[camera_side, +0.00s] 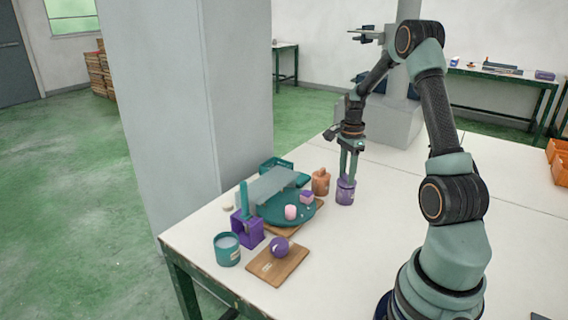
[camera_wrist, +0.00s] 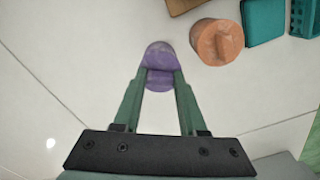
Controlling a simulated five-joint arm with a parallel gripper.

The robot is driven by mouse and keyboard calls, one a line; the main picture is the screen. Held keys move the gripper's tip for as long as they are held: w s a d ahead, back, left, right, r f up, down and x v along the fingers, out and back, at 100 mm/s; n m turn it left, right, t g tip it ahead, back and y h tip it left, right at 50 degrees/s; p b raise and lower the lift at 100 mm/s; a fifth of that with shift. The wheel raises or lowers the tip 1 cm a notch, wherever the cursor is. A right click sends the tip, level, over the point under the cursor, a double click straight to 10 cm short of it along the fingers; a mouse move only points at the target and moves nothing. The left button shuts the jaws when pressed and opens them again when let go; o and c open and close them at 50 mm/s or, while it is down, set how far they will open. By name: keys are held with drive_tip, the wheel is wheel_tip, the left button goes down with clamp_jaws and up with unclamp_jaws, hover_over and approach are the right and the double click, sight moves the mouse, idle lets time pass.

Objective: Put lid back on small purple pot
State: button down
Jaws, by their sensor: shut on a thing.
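The small purple pot (camera_side: 345,196) stands upright on the white table, to the right of the terracotta pot. My gripper (camera_side: 347,178) points down right above it. Its green fingers are shut on a purple piece at the top of the pot, which looks like the lid (camera_wrist: 160,79). In the wrist view, my gripper (camera_wrist: 160,80) has one finger on each side of this piece, and the rounded purple pot (camera_wrist: 160,53) shows just beyond it. The lid and pot look in contact or very close. I cannot tell whether the lid is fully seated.
A terracotta pot (camera_side: 320,183) stands close by on the left; it also shows in the wrist view (camera_wrist: 217,41). Further left are a teal tray (camera_side: 270,213), a purple holder (camera_side: 247,230), a teal pot (camera_side: 227,252) and a wooden board (camera_side: 268,266) with a purple ball (camera_side: 279,246).

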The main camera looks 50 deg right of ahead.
idle(0.3)
unclamp_jaws()
idle(0.3)
drive_tip(key=shift+r, duration=3.5)
clamp_jaws()
